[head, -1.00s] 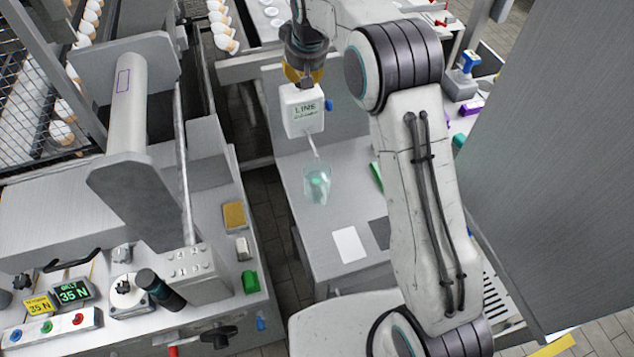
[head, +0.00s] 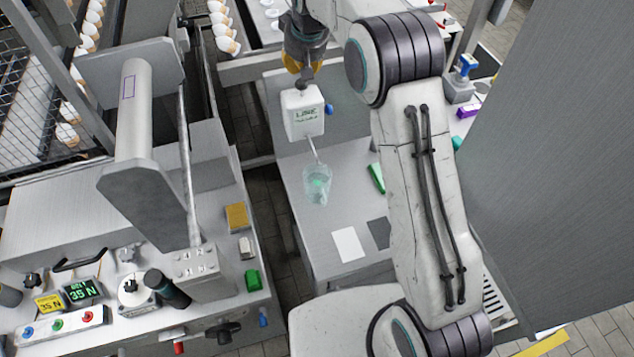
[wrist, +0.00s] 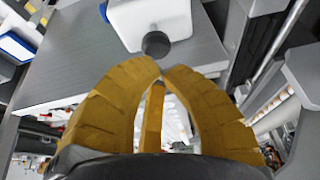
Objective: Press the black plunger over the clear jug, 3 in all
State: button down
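The clear jug (head: 317,186) is under the spout and looks tinted green inside. The black plunger (head: 302,87) is on top of the dispenser; its round black knob (wrist: 155,44) shows clearly in the wrist view, just beyond my fingertips. My gripper (head: 301,70) is above the plunger, apart from it by a small gap. Its yellow fingers (wrist: 162,70) come together at the tips with nothing between them.
A white card (head: 348,245) and a dark pad lie on the bench before the jug. A green block (head: 376,178) lies right of the jug. A machine with knobs and displays (head: 82,291) fills the left; a large grey panel (head: 560,190) stands at the right.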

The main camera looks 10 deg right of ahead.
dwell(0.6)
jog(key=shift+r, duration=3)
